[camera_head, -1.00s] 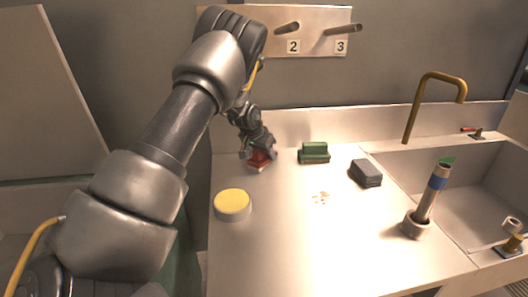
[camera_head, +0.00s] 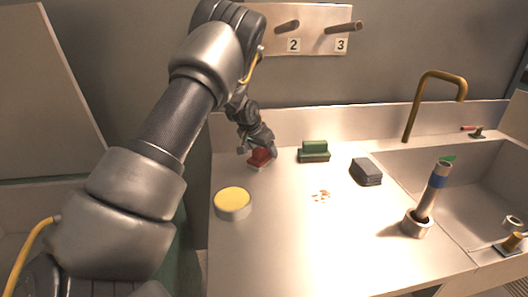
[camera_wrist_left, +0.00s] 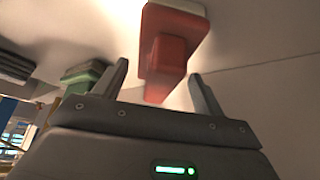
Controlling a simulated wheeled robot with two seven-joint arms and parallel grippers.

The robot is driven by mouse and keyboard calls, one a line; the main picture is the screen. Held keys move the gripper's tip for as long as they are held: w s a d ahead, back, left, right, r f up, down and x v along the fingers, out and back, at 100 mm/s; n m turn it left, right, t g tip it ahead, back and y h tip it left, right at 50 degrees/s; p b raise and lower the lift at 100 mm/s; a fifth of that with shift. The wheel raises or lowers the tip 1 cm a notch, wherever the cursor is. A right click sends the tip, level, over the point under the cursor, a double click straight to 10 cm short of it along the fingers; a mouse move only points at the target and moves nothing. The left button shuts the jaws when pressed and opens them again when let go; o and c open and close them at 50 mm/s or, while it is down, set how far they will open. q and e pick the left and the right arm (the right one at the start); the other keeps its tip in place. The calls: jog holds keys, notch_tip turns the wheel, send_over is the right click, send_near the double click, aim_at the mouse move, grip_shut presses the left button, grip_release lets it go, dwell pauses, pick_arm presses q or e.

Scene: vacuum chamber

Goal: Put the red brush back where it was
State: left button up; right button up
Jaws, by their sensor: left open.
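The red brush (camera_head: 261,158) stands on the counter's back left part, left of the green brush. My left gripper (camera_head: 259,145) is right at it, and its fingers partly hide it in the head view. In the left wrist view the red brush (camera_wrist_left: 168,55) shows a red handle and a pale base. The open fingers of my left gripper (camera_wrist_left: 160,85) are on either side of the near end of the handle, with gaps showing. My right gripper is not in view.
A green brush (camera_head: 314,152), a grey block (camera_head: 366,172) and a round yellow-topped tub (camera_head: 233,204) stand on the counter (camera_head: 290,240). Small crumbs (camera_head: 321,196) lie mid-counter. A tube in a holder (camera_head: 417,222) stands by the sink (camera_head: 470,190). A wall panel has numbered pegs (camera_head: 342,28).

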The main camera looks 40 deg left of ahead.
pick_arm(q)
jog(key=v, duration=1)
jog(key=shift+s+r, duration=0.15)
jog(key=shift+r, duration=0.2)
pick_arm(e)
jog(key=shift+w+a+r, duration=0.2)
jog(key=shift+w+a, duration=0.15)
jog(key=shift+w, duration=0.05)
pick_arm(q)
jog(key=shift+d, duration=0.1)
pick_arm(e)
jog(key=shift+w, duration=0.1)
